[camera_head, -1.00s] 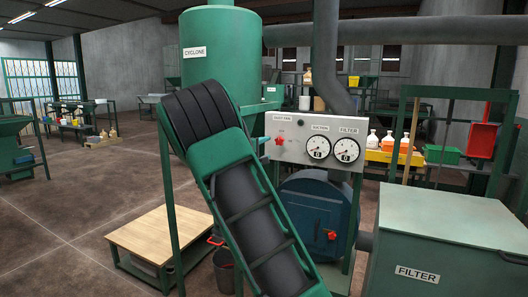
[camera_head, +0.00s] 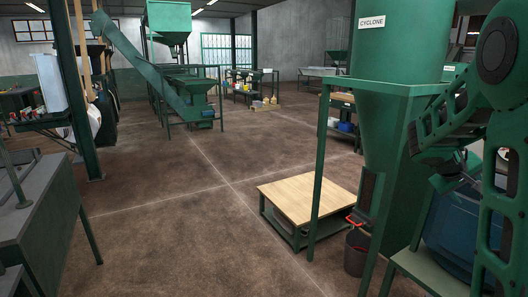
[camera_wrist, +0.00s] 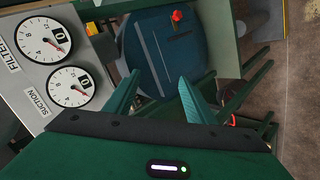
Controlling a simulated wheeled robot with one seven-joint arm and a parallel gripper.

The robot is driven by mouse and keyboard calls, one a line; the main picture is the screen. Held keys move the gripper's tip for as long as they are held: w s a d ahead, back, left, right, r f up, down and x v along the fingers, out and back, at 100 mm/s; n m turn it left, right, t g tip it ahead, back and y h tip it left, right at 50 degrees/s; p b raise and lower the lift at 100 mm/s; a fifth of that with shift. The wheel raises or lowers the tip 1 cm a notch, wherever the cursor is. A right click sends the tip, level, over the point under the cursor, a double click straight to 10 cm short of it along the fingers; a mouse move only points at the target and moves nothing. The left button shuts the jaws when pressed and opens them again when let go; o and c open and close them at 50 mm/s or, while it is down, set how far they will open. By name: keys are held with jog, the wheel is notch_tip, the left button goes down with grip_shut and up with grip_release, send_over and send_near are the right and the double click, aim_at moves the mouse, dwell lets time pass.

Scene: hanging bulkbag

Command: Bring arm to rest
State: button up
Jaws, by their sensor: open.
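My arm (camera_head: 497,150), green with dark joints, runs along the right edge of the head view in front of the green cyclone machine. In the wrist view my gripper (camera_wrist: 159,82) has its two green fingers spread apart with nothing between them. The fingers point towards a round blue housing (camera_wrist: 160,55) with a red knob (camera_wrist: 177,15).
The cyclone (camera_head: 398,55) stands at right, with a dark bucket (camera_head: 356,252) by its frame. A low wooden-topped platform (camera_head: 308,205) stands left of it. Gauges (camera_wrist: 70,87) are left in the wrist view. Open brown floor (camera_head: 190,235) fills the middle.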

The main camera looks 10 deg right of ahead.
jog(key=s+a+f+m+g+y, duration=0.1)
jog(key=s+a+f+y, duration=0.1)
jog(key=s+a, duration=0.7)
jog(key=s+a+f+m+y, duration=0.2)
jog(key=s+a+y, duration=0.2)
jog(key=s+a, duration=0.4)
jog(key=s+a+f+m+g+y, duration=0.1)
jog(key=s+a+y, duration=0.3)
jog(key=s+a, duration=0.5)
jog(key=shift+s+a+f+m+g, duration=0.35)
jog(key=shift+s+f, duration=0.45)
jog(key=shift+s, duration=0.45)
jog(key=shift+w+f, duration=0.25)
jog(key=shift+w, duration=0.4)
